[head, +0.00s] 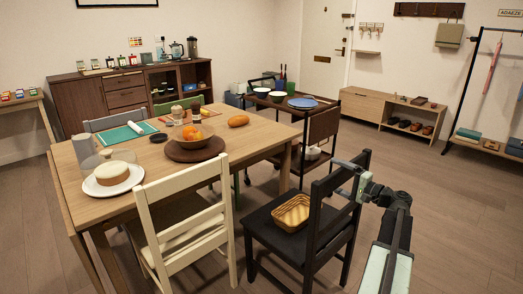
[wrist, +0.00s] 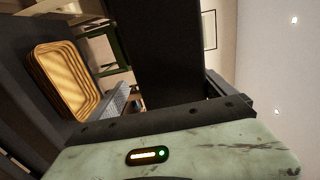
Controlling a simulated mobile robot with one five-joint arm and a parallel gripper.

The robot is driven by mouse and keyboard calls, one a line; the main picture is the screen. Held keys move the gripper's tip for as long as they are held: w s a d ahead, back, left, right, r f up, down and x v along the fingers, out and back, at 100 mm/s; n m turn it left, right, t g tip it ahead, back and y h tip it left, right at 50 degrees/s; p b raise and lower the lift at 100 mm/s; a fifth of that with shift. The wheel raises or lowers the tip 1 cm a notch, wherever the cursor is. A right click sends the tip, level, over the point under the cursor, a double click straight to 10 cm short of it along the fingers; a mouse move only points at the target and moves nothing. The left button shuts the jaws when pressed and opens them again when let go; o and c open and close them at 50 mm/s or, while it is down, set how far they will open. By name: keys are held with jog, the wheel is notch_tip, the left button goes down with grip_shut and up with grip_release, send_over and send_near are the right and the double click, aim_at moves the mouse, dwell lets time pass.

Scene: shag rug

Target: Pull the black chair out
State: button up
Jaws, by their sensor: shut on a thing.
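The black chair (head: 318,215) stands at the right front corner of the wooden table (head: 110,203), angled, its back toward my arm. A woven basket (head: 291,214) rests on its seat. My gripper (head: 348,167) is at the upper part of the chair's back, shut on it. In the wrist view, the dark chair back (wrist: 155,50) runs between the jaws, and the basket (wrist: 62,78) shows at the left. The exact contact of the fingertips is partly hidden.
A cream chair (head: 185,225) stands left of the black chair. A low shoe bench (head: 395,112) is along the far wall. Floor at the right is clear.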

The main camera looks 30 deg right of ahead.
jog(key=v, duration=0.9)
jog(key=shift+d+r, duration=0.1)
